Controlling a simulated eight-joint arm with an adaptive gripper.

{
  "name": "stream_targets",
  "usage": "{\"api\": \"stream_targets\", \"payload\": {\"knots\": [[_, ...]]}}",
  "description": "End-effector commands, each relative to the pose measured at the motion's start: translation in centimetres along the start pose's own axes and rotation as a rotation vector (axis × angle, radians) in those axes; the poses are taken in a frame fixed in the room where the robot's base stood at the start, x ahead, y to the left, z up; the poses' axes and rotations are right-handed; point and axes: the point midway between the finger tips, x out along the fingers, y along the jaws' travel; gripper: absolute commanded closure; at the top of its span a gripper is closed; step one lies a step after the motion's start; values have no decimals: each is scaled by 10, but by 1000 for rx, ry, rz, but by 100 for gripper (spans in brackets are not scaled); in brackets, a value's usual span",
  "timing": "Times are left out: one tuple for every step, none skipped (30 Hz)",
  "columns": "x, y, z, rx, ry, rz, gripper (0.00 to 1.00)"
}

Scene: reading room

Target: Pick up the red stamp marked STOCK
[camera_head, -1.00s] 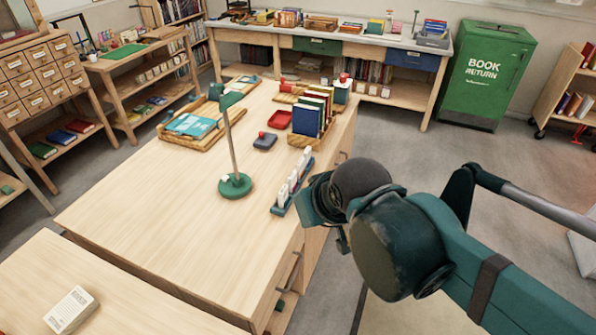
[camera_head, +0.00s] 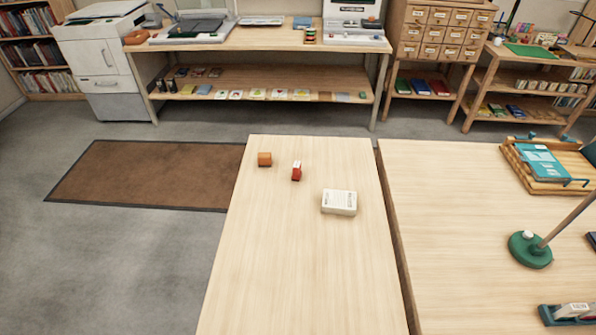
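The blocks are apart from each other and from the box. My gripper is not in view now.
A second wooden table (camera_head: 470,230) adjoins on the right across a narrow gap. It holds a green lamp base (camera_head: 530,249) and a wooden tray (camera_head: 540,170). A brown mat (camera_head: 150,174) lies on the floor at left. The near part of the table is bare.

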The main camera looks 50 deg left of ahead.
Motion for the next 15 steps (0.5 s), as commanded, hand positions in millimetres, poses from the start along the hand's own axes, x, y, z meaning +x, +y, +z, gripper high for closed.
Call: {"api": "stream_targets", "payload": {"knots": [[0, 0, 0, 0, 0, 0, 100], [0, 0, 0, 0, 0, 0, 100], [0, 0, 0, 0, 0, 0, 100], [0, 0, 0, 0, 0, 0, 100], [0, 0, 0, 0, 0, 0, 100], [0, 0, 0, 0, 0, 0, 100], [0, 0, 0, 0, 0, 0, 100], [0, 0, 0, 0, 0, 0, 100], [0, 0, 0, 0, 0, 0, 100], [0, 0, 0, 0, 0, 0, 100], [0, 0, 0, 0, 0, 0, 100], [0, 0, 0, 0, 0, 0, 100], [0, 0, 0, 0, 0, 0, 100], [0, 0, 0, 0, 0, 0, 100], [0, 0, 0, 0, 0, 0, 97]]}}
